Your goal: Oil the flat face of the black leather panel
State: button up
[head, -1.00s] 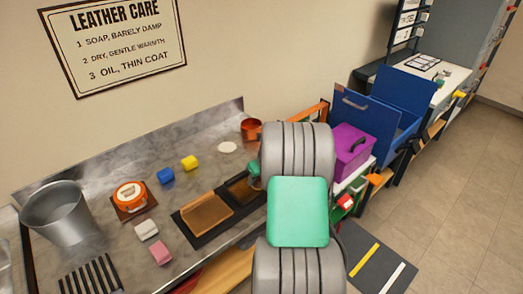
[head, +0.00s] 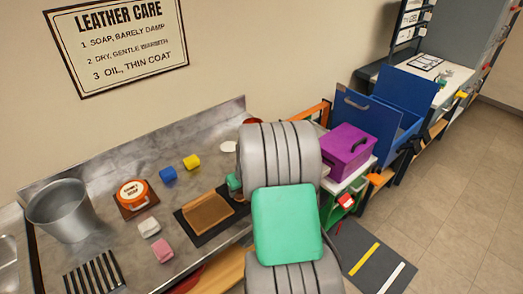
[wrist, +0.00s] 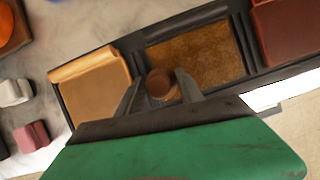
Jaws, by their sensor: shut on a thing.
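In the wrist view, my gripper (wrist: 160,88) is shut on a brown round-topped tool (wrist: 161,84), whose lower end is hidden. It is over the left part of the middle panel (wrist: 198,54), which has a black rolled edge along its far side and a mottled brown flat face. I cannot tell whether the tool touches that face. A tan panel (wrist: 93,85) lies to the left and a dark red panel (wrist: 288,28) to the right, all in a black tray (wrist: 66,104).
A metal bucket (head: 62,210) is at left. A purple box (head: 345,152) stands right of my arm.

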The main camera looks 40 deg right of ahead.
jog(key=shift+a+r+p, duration=0.3)
jog(key=shift+r, duration=0.05)
jog(key=shift+r+p, duration=0.3)
jog(key=shift+r, duration=0.55)
notch_tip(320, 180, up, 4)
jog(key=p, duration=0.2)
jog(key=shift+f+p, duration=0.25)
jog(key=shift+p, duration=0.1)
jog(key=shift+r, duration=1.05)
